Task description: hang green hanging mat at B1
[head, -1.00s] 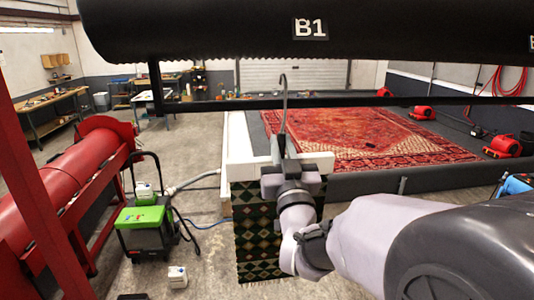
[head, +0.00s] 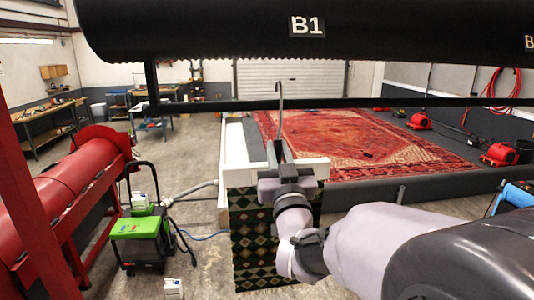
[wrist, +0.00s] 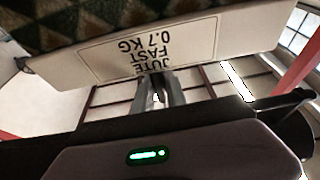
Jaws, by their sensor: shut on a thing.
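The green hanging mat (head: 253,240) has a dark diamond pattern and hangs below a cream bar (head: 312,168) with a thin upright metal hook (head: 280,105). My gripper (head: 281,165) is shut on the hanger below the hook, and my arm hides part of the mat. In the wrist view the fingers (wrist: 160,92) meet at the cream bar (wrist: 240,38), whose label reads JUTE FAST 0.7 KG.
A red cylinder machine (head: 75,172) and a green-topped washing unit (head: 138,226) with a hose stand at left. A large red rug (head: 350,140) lies behind a low dark wall (head: 390,194). Red blowers (head: 500,154) stand at right. Floor between them is open.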

